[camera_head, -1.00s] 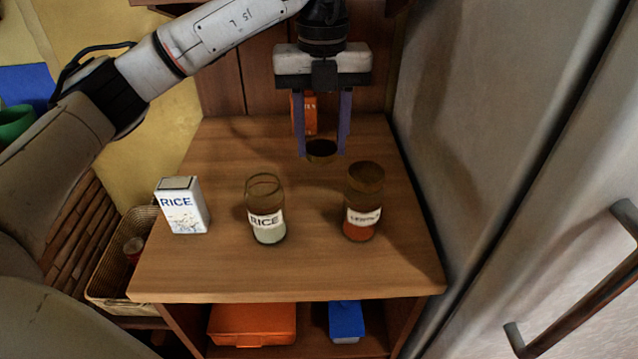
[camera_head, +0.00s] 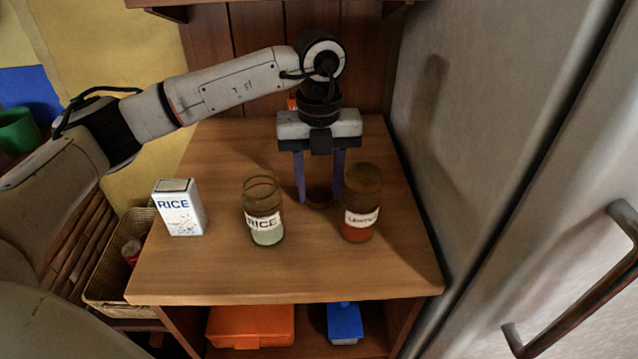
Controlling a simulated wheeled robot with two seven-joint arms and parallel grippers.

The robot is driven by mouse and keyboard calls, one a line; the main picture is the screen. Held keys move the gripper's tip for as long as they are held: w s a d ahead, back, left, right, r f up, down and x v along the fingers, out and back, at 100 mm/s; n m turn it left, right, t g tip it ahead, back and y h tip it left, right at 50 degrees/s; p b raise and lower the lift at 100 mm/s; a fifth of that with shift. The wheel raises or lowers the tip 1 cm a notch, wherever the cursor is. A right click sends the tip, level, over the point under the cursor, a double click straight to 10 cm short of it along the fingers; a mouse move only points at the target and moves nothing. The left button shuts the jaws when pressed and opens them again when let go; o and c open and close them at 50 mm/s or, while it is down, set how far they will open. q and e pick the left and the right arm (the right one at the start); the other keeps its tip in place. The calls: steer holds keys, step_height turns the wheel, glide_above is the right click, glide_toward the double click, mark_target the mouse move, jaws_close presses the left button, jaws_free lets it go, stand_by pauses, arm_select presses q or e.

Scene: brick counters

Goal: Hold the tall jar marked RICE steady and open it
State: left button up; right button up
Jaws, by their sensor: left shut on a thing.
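The tall glass jar marked RICE (camera_head: 263,212) stands upright on the wooden counter, pale contents low inside. Its top shows an open rim with no lid on it. My left gripper (camera_head: 319,198) points down, behind and to the right of this jar, apart from it. It is shut on a dark brown round lid (camera_head: 319,194), held at the fingertips low over the counter; I cannot tell whether the lid touches the wood. A white carton also marked RICE (camera_head: 180,208) stands at the left. My right gripper is not in view.
A brown-lidded jar with red contents (camera_head: 361,204) stands close to the right of my left gripper. An orange item (camera_head: 291,101) is mostly hidden behind the arm. A fridge (camera_head: 500,130) borders the right side. The counter's front strip (camera_head: 290,275) is clear.

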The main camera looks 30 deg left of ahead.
mark_target(319, 193)
arm_select(q)
steer(key=o, duration=1.2)
steer(key=shift+f, duration=0.1)
step_height(319, 193, up, 12)
steer(key=shift+r, duration=0.15)
